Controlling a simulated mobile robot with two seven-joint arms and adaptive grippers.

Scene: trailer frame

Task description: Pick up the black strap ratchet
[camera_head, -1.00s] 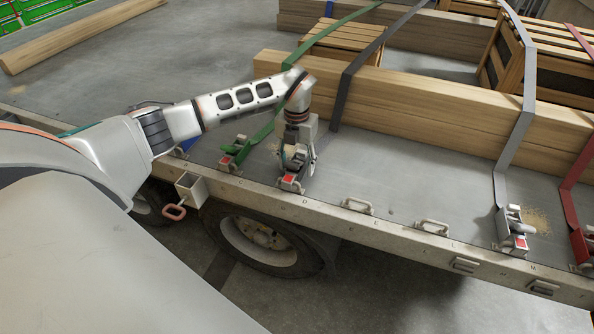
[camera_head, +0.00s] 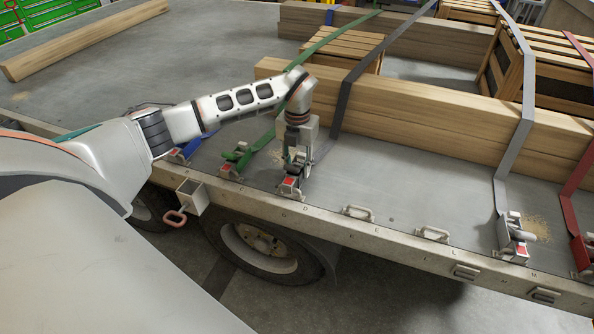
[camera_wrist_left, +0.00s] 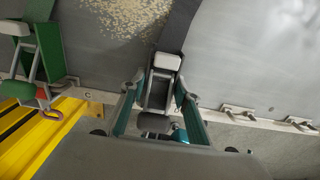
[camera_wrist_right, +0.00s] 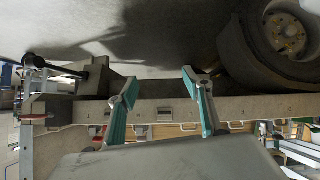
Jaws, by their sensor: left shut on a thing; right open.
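The black strap (camera_head: 343,100) comes down over the lumber to its ratchet (camera_head: 291,184) at the trailer's near edge. My left gripper (camera_head: 298,165) points down over this ratchet, with its fingers on either side. In the left wrist view the ratchet (camera_wrist_left: 158,90), with grey metal parts and a dark body, sits between the teal fingers, which are shut on it. The ratchet is still at the deck edge and partly hidden by the gripper. My right gripper (camera_wrist_right: 158,80) shows only in its wrist view, open and empty near the trailer's side and a wheel.
A green ratchet (camera_head: 236,160) stands close left of the black one, with a blue one (camera_head: 182,153) beyond. A grey ratchet (camera_head: 512,238) and a red strap (camera_head: 573,205) are farther right. Lumber (camera_head: 430,118) lies behind. The deck edge to the right has metal loops (camera_head: 357,212).

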